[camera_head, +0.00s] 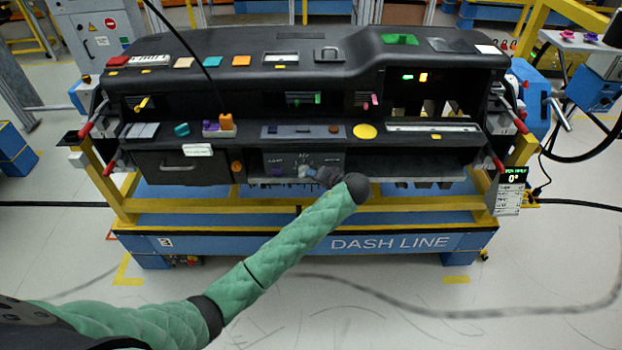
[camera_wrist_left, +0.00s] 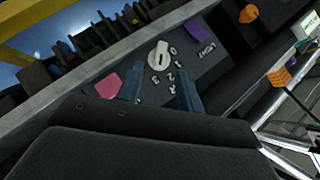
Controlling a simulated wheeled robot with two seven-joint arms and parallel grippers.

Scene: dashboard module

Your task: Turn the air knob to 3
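The air knob (camera_wrist_left: 158,56) is a pale round dial with a raised grip on the dark lower panel. The white numerals 0, 1, 2 and 3 curve around one side of it; I cannot tell which one it points to. In the head view the knob (camera_head: 304,171) is small and partly crowded by my left gripper (camera_head: 314,174). In the wrist view my left gripper (camera_wrist_left: 161,77) is open, its two dark fingers apart, with the knob just beyond and between the tips. I cannot tell whether they touch it. My right gripper is not in view.
A purple piece (camera_wrist_left: 197,29) by the word LIGHT and a pink piece (camera_wrist_left: 107,86) flank the knob. An orange knob (camera_wrist_left: 249,14) is farther right. The dashboard shelf (camera_head: 400,142) overhangs the panel. A display (camera_head: 513,178) at the right reads 0°.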

